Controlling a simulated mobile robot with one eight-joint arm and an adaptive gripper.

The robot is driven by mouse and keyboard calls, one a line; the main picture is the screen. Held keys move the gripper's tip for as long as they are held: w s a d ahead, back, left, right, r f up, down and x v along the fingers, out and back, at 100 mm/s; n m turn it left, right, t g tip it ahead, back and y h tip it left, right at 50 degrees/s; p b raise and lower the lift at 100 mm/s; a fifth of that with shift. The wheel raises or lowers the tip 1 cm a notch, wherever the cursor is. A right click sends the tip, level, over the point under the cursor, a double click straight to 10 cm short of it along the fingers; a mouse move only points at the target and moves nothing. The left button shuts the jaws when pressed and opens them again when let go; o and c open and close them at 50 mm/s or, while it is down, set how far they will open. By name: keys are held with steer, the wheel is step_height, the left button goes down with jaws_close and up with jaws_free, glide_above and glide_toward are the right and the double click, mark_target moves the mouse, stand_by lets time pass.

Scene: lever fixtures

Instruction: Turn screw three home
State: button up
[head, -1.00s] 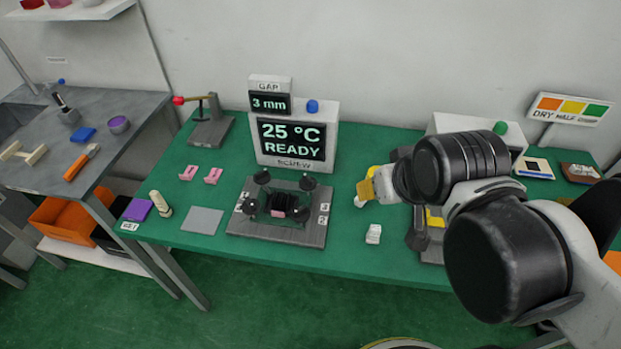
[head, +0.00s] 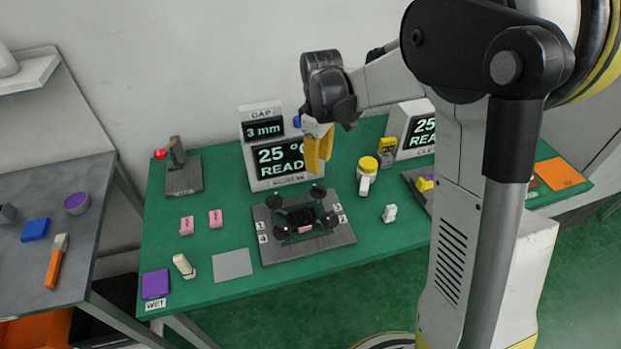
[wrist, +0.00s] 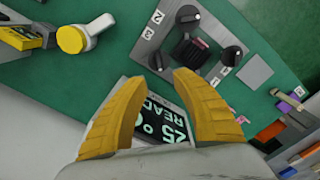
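The dark screw fixture (head: 340,235) lies on the green table, with several black knob-headed screws on posts around a dark ribbed centre block (head: 300,218). Its back right screw (head: 318,192), front right screw (head: 330,219), back left screw (head: 268,202) and front left screw (head: 283,232) all stand upright. My gripper (head: 318,168) has yellow fingers, hangs above and behind the back right screw, and touches nothing. In the wrist view the gripper (wrist: 160,85) is open and empty.
The display (head: 283,165) behind the fixture reads 25 °C READY, with a 3 mm gap box (head: 263,129) on top. A yellow-topped white item (head: 367,176) and a small white block (head: 389,214) stand right. A grey plate (head: 232,265) and pink pieces (head: 215,218) lie left.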

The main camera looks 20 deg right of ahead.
mark_target(319, 187)
step_height(319, 187, down, 10)
steer(key=b, duration=0.3)
steer(key=shift+d+f+b, duration=0.1)
steer(key=shift+f+b, duration=0.1)
steer(key=shift+b, duration=0.1)
jaws_close()
